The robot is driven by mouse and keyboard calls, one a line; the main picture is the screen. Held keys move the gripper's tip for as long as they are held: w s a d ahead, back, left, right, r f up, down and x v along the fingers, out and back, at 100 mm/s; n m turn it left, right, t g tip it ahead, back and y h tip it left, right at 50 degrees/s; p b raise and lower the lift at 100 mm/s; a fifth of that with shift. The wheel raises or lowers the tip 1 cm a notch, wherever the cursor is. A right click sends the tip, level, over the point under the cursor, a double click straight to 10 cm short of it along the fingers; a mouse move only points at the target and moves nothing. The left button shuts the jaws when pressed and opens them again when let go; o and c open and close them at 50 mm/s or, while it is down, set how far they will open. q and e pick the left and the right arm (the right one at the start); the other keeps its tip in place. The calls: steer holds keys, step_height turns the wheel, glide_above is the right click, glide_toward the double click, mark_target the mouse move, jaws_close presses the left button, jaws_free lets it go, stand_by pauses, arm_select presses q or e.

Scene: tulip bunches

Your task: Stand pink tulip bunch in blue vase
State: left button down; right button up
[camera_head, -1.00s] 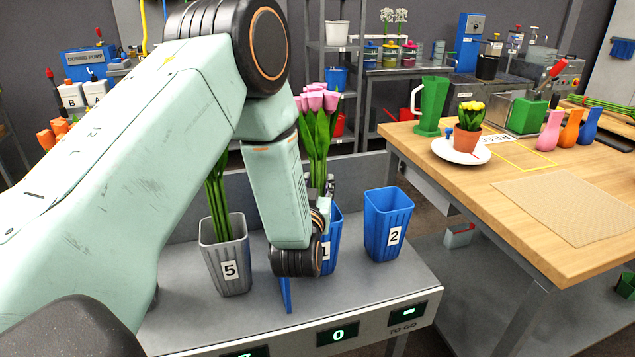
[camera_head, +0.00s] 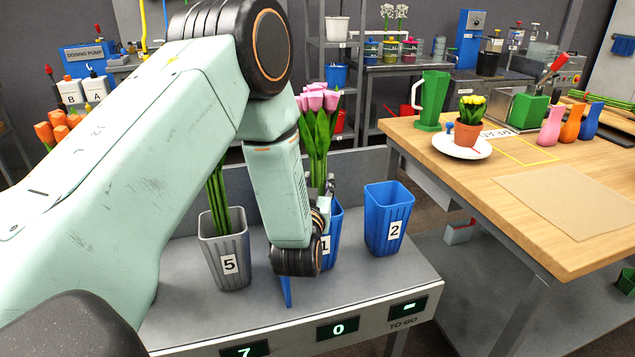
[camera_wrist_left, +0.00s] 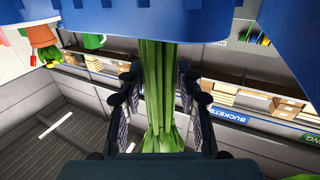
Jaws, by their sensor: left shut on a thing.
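The pink tulip bunch (camera_head: 318,132) stands upright above blue bucket 1 (camera_head: 331,247), heads up. My left gripper (camera_head: 329,188) is shut on its green stems; in the wrist view the stems (camera_wrist_left: 158,85) run between the two fingers (camera_wrist_left: 158,105). The stems run to the blue bucket's rim (camera_wrist_left: 130,35) in that view; their lower ends are hidden. The small blue vase (camera_head: 590,124) stands on the wooden table at the right, beside an orange and a pink vase, well apart from my gripper. My right gripper is not in view.
Grey bucket 5 (camera_head: 228,262) with green stems and blue bucket 2 (camera_head: 388,225) flank bucket 1 on the grey stand (camera_head: 380,285). The wooden table (camera_head: 480,165) holds a green pitcher (camera_head: 431,100), a potted yellow plant (camera_head: 470,122) and a brown mat (camera_head: 570,205).

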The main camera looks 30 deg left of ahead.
arm_select(q)
steer(key=c, duration=0.8)
jaws_free()
steer(key=shift+o, duration=0.3)
steer(key=o, duration=0.6)
steer(key=v, duration=1.2)
steer(key=x, duration=1.2)
steer(key=shift+w, duration=0.1)
steer(key=shift+r, duration=0.35)
